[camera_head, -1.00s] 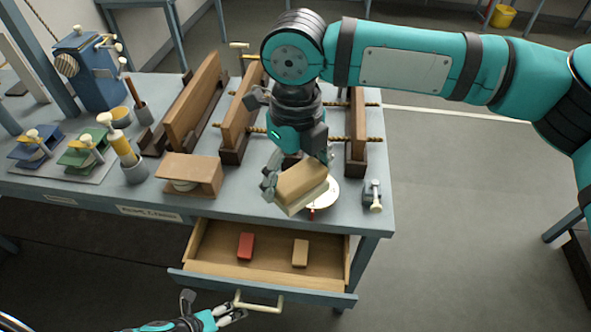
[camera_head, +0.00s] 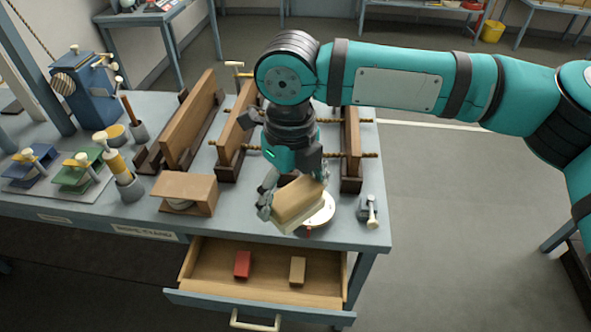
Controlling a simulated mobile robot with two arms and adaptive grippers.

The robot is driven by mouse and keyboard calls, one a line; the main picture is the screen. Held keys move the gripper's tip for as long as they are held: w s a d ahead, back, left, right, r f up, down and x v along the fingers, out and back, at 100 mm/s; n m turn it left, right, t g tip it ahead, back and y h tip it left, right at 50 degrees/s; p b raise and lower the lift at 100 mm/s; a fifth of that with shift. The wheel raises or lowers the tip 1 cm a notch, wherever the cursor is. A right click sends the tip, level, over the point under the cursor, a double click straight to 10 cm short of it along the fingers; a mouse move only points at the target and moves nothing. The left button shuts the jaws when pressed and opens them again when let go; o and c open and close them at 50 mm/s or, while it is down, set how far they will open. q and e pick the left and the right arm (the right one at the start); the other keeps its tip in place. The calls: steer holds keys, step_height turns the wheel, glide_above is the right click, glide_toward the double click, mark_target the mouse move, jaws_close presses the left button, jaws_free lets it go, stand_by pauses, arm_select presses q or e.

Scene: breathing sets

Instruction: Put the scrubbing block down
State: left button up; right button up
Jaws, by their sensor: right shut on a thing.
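The scrubbing block (camera_head: 298,201) is a tan block with a pale underside. It is tilted in my right gripper (camera_head: 292,192), which is shut on it above the front right part of the bench. Behind and below the block is a round white-topped thing (camera_head: 318,212), partly hidden by it. I cannot tell whether the block touches it. My left gripper is not in view.
The bench (camera_head: 235,208) has an open drawer (camera_head: 215,270) below the block, holding a red block (camera_head: 243,264) and a tan block (camera_head: 297,270). A wooden box (camera_head: 186,190) stands left, a small clamp (camera_head: 369,209) right. Wooden boards (camera_head: 190,120) stand behind.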

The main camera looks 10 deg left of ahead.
steer(key=shift+w+d+m, duration=0.15)
steer(key=shift+d+m, duration=0.25)
steer(key=shift+m, duration=0.3)
steer(key=d+f+n, duration=0.2)
steer(key=d+n, duration=1)
steer(key=n, duration=0.2)
steer(key=d+f+n, duration=0.3)
steer(key=d+n, duration=1)
steer(key=n, duration=0.1)
steer(key=s+f, duration=0.4)
steer(key=shift+s+f+m, duration=0.35)
steer(key=shift+f+m, duration=0.05)
steer(key=shift+a, duration=0.1)
